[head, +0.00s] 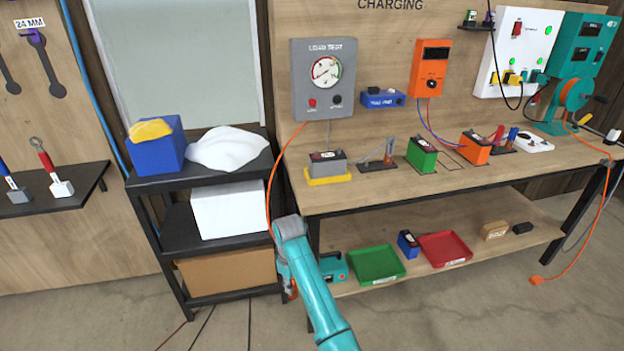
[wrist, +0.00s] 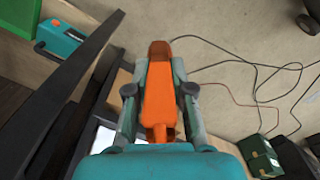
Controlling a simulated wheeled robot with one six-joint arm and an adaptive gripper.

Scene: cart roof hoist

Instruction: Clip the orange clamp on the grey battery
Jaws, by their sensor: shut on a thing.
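The grey battery (head: 327,163) stands upright with a dark top on a yellow base, at the left end of the workbench in the head view. In the wrist view my gripper (wrist: 160,68) is shut on the orange clamp (wrist: 158,100), which lies lengthwise between the fingers with its brownish end pointing away. In the head view my gripper hangs below the bench-top level, left of the bench's front leg, mostly hidden behind my arm. A bit of orange (head: 291,290) shows there. The clamp is well apart from the battery.
An orange cable (head: 270,180) arcs between the load tester (head: 324,75) and my arm. A black shelf cart (head: 200,175) stands left of the workbench (head: 400,190). Green (head: 422,153) and orange (head: 475,148) batteries stand farther right. Cables (wrist: 255,85) lie on the floor.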

